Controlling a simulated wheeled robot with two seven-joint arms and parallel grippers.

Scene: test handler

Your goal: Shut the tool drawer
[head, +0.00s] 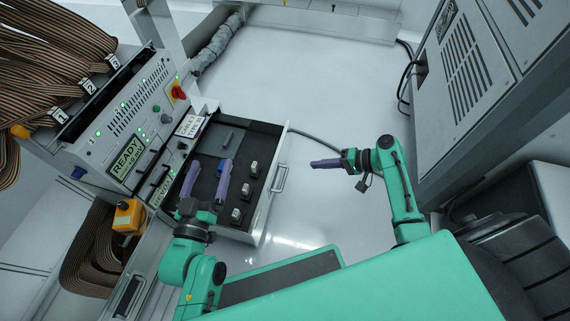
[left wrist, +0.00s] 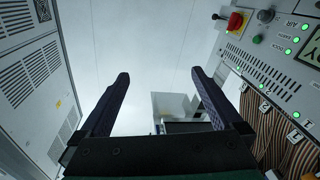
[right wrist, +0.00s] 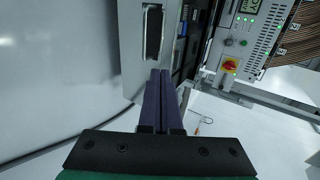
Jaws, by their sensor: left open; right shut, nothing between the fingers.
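The tool drawer (head: 266,208) is pulled out from the test handler, its dark-lined inside showing. Its pale front with a handle (head: 279,178) faces right; the handle also shows in the right wrist view (right wrist: 153,32). My left gripper (head: 209,164) is open, its two purple fingers apart over the drawer's inner part in the head view; the left wrist view (left wrist: 160,84) shows nothing between them. My right gripper (head: 312,164) is shut and empty, to the right of the drawer front, its fingers pointing toward it with a gap. Its closed fingers also show in the right wrist view (right wrist: 165,78).
Several small metal-and-black parts (head: 250,188) sit in the drawer. The handler's panel (head: 125,125) has a READY screen, green lights and a red knob (head: 178,91). An orange box (head: 128,216) is at lower left. A grey cabinet (head: 465,80) stands right. Floor beyond the drawer front is clear.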

